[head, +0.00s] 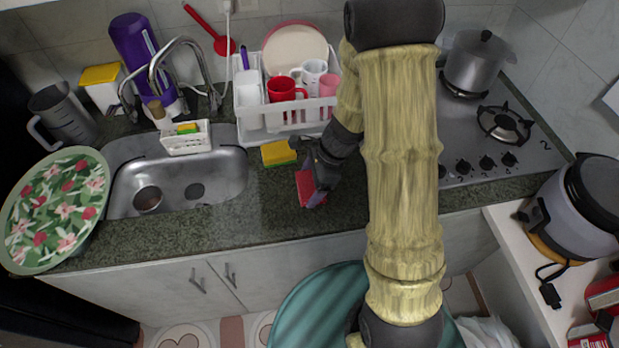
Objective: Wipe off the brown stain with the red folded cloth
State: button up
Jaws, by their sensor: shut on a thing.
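The red folded cloth (305,187) is at my gripper (311,182), over the green-grey stone counter (232,225) to the right of the sink. My gripper is shut on the cloth, with the fingers pointing down toward the counter. I cannot tell whether the cloth touches the counter. I cannot make out a brown stain on the visible counter; my gripper and arm hide part of the counter.
A yellow-green sponge (278,153) lies just behind the cloth. A white dish rack (253,122) with cups stands behind it. The sink (226,178) is left and the gas stove (535,155) right. The counter in front of the sink is clear.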

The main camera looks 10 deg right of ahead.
jog(key=shift+s, duration=0.25)
jog(key=shift+s+f+b, duration=0.2)
jog(key=shift+s+b, duration=0.75)
jog(key=shift+s, duration=0.85)
jog(key=shift+r, duration=0.1)
jog(key=shift+w+r+p, duration=0.2)
jog(key=shift+w+p, duration=0.6)
jog(key=shift+w, duration=1.05)
